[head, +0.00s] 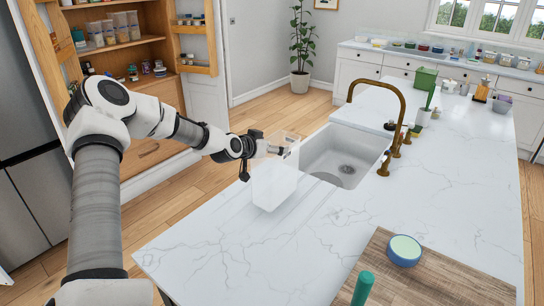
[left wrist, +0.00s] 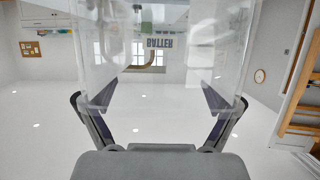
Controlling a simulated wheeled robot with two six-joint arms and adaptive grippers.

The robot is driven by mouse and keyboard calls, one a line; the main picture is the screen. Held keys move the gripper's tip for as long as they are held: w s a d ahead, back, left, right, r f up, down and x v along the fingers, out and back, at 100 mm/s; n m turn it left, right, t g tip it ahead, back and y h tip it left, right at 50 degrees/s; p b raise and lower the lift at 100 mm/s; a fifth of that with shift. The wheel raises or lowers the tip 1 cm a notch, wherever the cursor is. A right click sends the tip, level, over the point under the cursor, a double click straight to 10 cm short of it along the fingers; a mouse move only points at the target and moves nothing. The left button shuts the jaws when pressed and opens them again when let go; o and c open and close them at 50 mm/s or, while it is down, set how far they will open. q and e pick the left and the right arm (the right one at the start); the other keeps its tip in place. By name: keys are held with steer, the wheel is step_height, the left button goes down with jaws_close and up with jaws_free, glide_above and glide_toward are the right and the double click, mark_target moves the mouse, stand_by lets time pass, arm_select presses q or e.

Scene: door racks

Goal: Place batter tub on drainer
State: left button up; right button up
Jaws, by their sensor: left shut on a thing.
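The batter tub (head: 273,187) is a clear box with a whitish lower part, at the near left corner of the sink in the head view. My left gripper (head: 279,150) is shut on the tub's upper part. The drainer (head: 310,203) looks like the faintly grooved strip of white counter beside the sink. The tub is over or at its sink-side edge; I cannot tell whether it touches. My right gripper is not in view.
The sink (head: 345,150) lies open behind the tub, with a brass tap (head: 402,105) on its right. The counter's middle is clear.

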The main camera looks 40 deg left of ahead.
arm_select(q)
step_height(320, 180, down, 3)
steer(key=shift+f, duration=0.1)
steer(key=o, duration=1.4)
steer(key=shift+s, duration=0.1)
